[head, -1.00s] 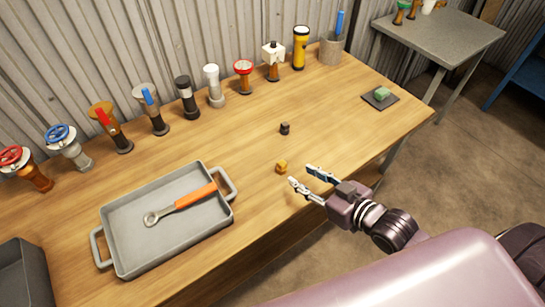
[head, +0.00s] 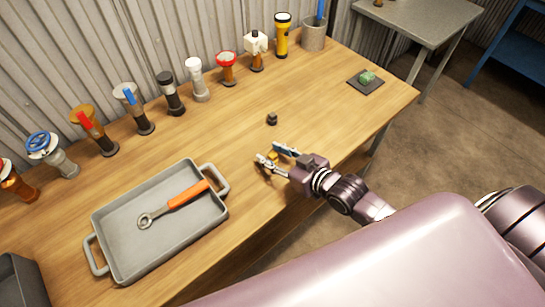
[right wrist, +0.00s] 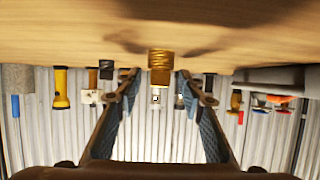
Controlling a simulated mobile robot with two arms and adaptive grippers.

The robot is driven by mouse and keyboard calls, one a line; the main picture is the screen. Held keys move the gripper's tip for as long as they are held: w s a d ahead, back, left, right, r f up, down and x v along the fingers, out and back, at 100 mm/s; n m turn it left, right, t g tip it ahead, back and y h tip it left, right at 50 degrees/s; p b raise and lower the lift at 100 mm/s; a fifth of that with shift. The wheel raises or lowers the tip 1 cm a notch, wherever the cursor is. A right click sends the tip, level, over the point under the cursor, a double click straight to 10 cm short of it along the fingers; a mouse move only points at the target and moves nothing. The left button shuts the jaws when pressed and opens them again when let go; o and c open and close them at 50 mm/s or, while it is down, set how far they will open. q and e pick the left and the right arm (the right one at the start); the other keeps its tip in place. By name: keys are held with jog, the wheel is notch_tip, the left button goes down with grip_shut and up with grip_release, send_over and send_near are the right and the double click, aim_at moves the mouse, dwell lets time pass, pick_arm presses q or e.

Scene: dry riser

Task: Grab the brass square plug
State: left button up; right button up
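The brass square plug (head: 272,156) stands on the wooden workbench (head: 330,110) near its front edge. My right gripper (head: 268,153) is open, with its fingers around the plug. In the right wrist view, which looks upside down, the brass plug (right wrist: 160,62) shows threads and a square end. It sits between the tips of my right gripper (right wrist: 158,78), with a gap on each side, and neither finger seems to touch it. My left gripper is not in view.
A small dark plug (head: 272,119) stands behind the brass one. A grey tray (head: 103,222) holding an orange-handled wrench (head: 180,200) lies to the left. Several valves and a yellow flashlight (head: 282,36) line the wall.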

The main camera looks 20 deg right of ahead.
grip_shut()
dwell(0.3)
